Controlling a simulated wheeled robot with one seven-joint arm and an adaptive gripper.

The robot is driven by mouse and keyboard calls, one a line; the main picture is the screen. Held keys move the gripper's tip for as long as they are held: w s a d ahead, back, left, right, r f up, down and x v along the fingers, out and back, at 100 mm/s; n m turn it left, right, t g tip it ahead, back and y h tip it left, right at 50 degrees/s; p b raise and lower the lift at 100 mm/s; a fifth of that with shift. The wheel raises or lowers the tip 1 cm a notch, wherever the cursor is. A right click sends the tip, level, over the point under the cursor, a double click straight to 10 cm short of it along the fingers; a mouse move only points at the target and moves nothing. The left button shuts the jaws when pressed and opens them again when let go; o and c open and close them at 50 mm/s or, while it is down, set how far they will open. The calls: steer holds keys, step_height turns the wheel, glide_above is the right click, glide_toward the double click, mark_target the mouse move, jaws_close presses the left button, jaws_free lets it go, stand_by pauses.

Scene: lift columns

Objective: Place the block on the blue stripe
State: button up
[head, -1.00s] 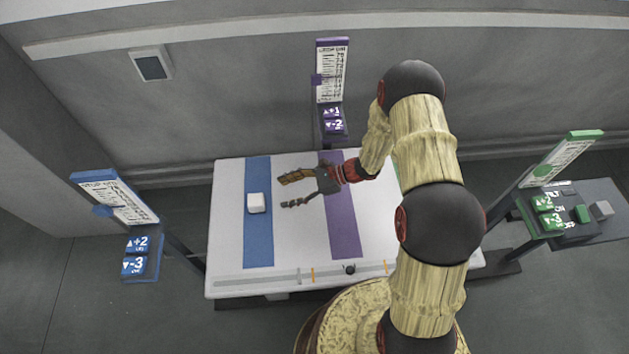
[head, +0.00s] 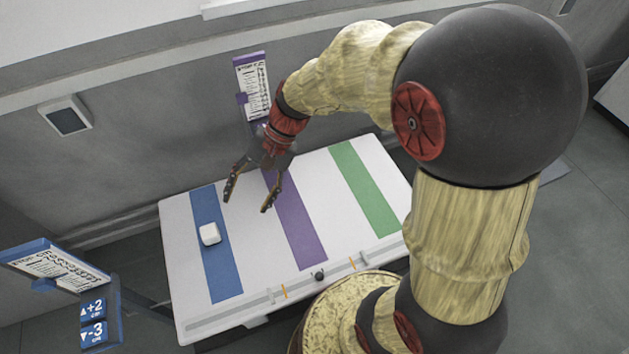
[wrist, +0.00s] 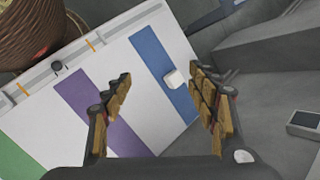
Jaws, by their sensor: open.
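A small white block (head: 210,233) rests on the blue stripe (head: 223,279) of the white table (head: 259,282). My gripper (head: 247,203) is open and empty. It hangs above the table between the blue stripe and the purple stripe (head: 301,237), apart from the block and behind it to the right. In the wrist view my gripper's fingers (wrist: 160,100) are spread, and the block (wrist: 175,79) shows between them, close to the right finger in the picture, on the blue stripe (wrist: 150,52).
A green stripe (head: 366,190) lies at the table's right. A slider rail with a black knob (head: 319,276) runs along the front edge. A blue-marked column panel (head: 93,308) stands at the left and a purple-topped sign (head: 252,84) behind. Most of the tabletop is clear.

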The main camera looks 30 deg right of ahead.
steer(key=s+d+r+n+t+h, duration=0.6)
steer(key=s+d+r, duration=0.4)
steer(key=s+r, duration=0.2)
steer(key=shift+s+d+r+n+h, duration=0.25)
steer(key=shift+r+n+h, duration=0.15)
steer(key=shift+r+n, duration=0.2)
steer(key=shift+c, duration=0.4)
